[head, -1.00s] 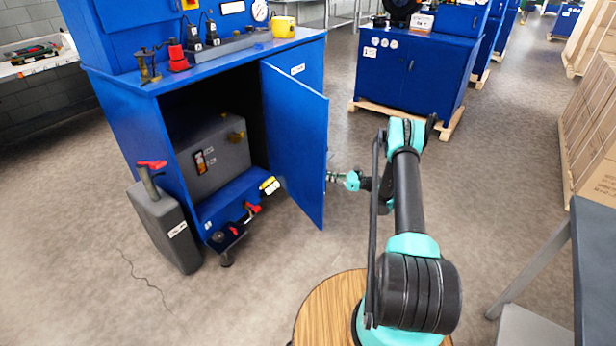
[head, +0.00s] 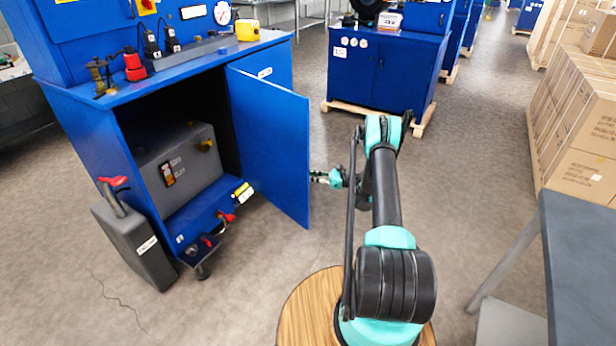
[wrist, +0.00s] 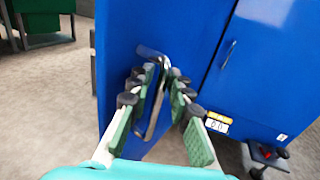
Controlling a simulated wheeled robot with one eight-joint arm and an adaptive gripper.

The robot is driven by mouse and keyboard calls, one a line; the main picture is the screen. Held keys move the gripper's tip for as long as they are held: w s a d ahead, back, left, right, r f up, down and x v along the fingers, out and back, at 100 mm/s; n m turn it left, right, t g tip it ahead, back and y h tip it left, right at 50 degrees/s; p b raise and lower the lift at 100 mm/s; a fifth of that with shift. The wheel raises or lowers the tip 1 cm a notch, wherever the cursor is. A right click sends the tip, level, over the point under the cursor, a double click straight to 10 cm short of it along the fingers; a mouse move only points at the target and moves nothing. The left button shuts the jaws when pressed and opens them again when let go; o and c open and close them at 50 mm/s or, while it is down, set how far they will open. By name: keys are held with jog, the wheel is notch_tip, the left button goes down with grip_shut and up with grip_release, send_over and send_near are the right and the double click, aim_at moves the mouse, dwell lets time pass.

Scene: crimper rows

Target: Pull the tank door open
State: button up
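The blue tank door (head: 270,145) stands swung out from the blue cabinet (head: 80,120), showing the dark inside. In the wrist view the blue door face (wrist: 125,25) fills the middle. Its metal bar handle (wrist: 153,105) runs between the two green-padded fingers of my gripper (wrist: 162,82), with the fingertips close around it. My gripper also shows in the head view (head: 322,178), at the outer side of the door near its free edge. There the handle is hidden. A grey tank (head: 180,165) with a yellow cap sits inside the cabinet.
A grey canister (head: 135,240) with a red handle stands left of the cabinet. A small caster (head: 203,270) is at its front. Another blue cabinet (head: 385,70) on a pallet is behind. A grey table (head: 585,250) and cartons (head: 580,130) are right. Floor between is clear.

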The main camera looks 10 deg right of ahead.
jog(key=v, duration=1.2)
jog(key=shift+c, duration=0.6)
